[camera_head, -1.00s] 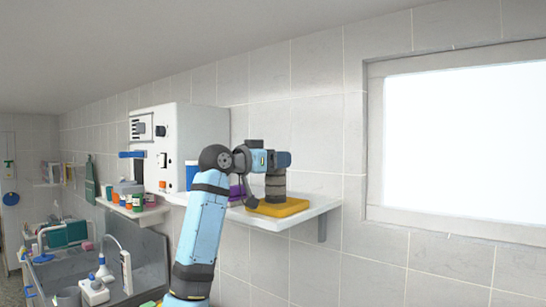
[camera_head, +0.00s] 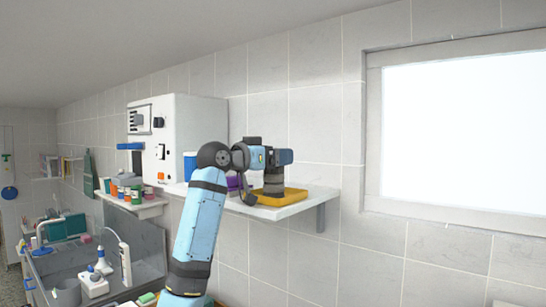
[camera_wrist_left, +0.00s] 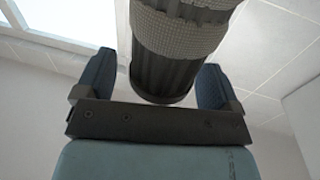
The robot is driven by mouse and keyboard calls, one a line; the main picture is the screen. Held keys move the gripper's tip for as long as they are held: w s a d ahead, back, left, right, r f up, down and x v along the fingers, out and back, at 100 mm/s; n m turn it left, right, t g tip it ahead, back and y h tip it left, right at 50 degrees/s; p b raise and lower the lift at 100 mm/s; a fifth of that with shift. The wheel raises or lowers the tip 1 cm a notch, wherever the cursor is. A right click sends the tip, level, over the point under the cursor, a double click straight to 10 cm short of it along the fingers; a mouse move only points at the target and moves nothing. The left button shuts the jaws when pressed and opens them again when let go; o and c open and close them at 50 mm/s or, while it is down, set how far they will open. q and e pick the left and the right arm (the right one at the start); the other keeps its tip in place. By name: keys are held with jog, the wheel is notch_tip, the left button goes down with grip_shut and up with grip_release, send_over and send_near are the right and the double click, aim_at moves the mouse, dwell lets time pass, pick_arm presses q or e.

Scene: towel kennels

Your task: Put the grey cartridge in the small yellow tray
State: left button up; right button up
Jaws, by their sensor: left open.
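The grey cartridge (camera_head: 274,183) is a dark, ribbed cylinder that looks upright in the small yellow tray (camera_head: 299,193) on the white wall shelf. My left gripper (camera_head: 283,157) is at the cartridge's upper part, level with the tray's middle. In the left wrist view the cartridge (camera_wrist_left: 183,45) fills the top middle, between the two blue fingers of my open left gripper (camera_wrist_left: 152,90). A gap shows on the left side; contact on the right cannot be told. The gripper hides the cartridge's top in the head view. My right gripper is not in view.
The white shelf (camera_head: 290,210) also holds a purple item (camera_head: 233,183) and a blue cup (camera_head: 190,165) beside a white wall machine (camera_head: 185,120). Several small jars (camera_head: 137,192) stand on a lower shelf at left. A window (camera_head: 460,130) is at right.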

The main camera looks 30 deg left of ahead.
pick_arm(q)
jog(key=shift+s+a, duration=0.1)
jog(key=shift+s, duration=0.1)
jog(key=b+v, duration=0.4)
jog(key=v, duration=0.9)
jog(key=shift+s, duration=0.2)
